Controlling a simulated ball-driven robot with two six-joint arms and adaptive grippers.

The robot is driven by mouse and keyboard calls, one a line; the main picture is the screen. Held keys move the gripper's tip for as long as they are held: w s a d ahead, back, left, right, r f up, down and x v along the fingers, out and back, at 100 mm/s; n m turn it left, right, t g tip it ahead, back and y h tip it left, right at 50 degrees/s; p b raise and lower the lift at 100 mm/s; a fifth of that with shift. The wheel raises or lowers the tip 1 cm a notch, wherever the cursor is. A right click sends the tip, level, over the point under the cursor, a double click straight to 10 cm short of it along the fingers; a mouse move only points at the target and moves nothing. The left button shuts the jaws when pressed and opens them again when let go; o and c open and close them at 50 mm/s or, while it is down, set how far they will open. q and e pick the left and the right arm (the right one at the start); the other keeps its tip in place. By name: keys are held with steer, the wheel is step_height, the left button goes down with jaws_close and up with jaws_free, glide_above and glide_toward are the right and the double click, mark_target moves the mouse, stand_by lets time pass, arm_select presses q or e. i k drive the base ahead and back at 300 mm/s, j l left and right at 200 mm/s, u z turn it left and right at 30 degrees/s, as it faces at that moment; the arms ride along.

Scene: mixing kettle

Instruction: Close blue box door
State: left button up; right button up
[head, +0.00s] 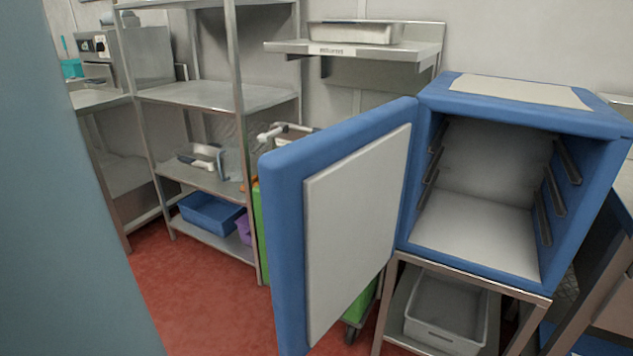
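The blue box (432,95) stands on a metal stand at the right of the head view, with a white-grey, empty inside and rails on its side walls. Its door (282,210) is wide open, hinged at the box's left edge and swung out toward me. The door has a blue rim and a pale inner panel (357,225). Neither of my grippers is in view.
A metal shelf rack (215,95) stands at the left behind the door, with a blue tub (210,212) low down. A grey bin (445,310) sits under the box. A blue-grey surface (60,220) fills the near left. Red floor (205,300) shows between.

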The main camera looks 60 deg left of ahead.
mark_target(331, 196)
steer(key=k+j, duration=0.1)
steer(key=j, duration=1)
steer(key=k+j, duration=0.15)
steer(key=j, duration=1)
steer(key=k, duration=0.05)
